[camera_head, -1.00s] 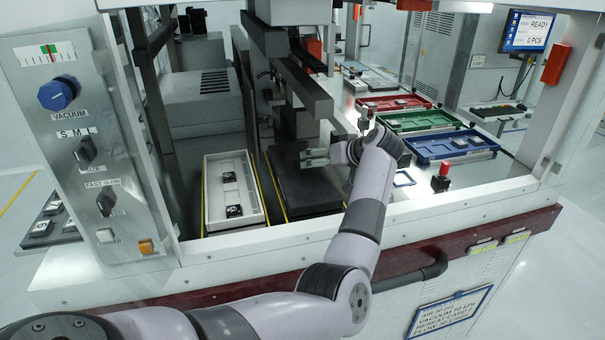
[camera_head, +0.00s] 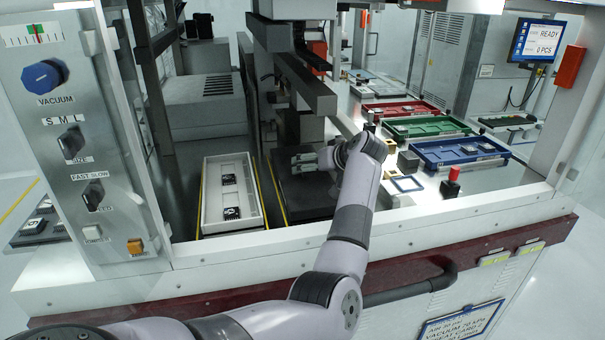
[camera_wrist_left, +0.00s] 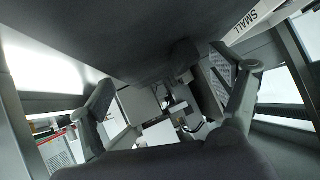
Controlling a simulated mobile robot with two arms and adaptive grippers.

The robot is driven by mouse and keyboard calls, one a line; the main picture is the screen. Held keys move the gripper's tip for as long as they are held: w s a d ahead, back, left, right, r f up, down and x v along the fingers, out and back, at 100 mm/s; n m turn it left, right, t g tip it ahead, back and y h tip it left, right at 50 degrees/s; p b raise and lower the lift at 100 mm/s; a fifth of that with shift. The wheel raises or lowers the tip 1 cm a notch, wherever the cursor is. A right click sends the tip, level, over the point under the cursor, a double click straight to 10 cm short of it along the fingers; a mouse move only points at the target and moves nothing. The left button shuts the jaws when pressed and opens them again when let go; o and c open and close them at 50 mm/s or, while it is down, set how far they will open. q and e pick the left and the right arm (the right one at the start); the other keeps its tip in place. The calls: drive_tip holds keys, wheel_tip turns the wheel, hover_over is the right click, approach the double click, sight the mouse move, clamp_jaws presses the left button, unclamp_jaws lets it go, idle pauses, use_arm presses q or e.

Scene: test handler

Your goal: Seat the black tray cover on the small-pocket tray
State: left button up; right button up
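A flat black slab (camera_head: 310,197), which looks like the black tray cover, lies between yellow-edged rails in the middle of the machine. My left gripper (camera_head: 297,162) is over the slab's far part, its two grey fingers apart in the head view. In the left wrist view the fingers (camera_wrist_left: 168,112) stand wide apart with nothing clear between them. A large dark surface (camera_wrist_left: 130,35) fills the top of that view; I cannot tell whether the gripper touches it. A white tray (camera_head: 211,213) holding a few dark chips lies left of the slab. I cannot tell which tray has small pockets. My right gripper is not seen.
Red (camera_head: 385,110), green (camera_head: 400,128) and blue (camera_head: 425,155) trays stand at the right. A red button (camera_head: 453,175) and small blocks (camera_head: 408,160) are near them. A dark beam (camera_head: 305,88) hangs close above my left gripper. A "SMALL" label (camera_wrist_left: 255,14) shows in the wrist view.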

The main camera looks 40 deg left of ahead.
use_arm(q)
drive_tip(key=shift+w+f, duration=0.15)
drive_tip(key=shift+w, duration=0.05)
drive_tip(key=shift+c, duration=1.3)
drive_tip(key=c, duration=0.7)
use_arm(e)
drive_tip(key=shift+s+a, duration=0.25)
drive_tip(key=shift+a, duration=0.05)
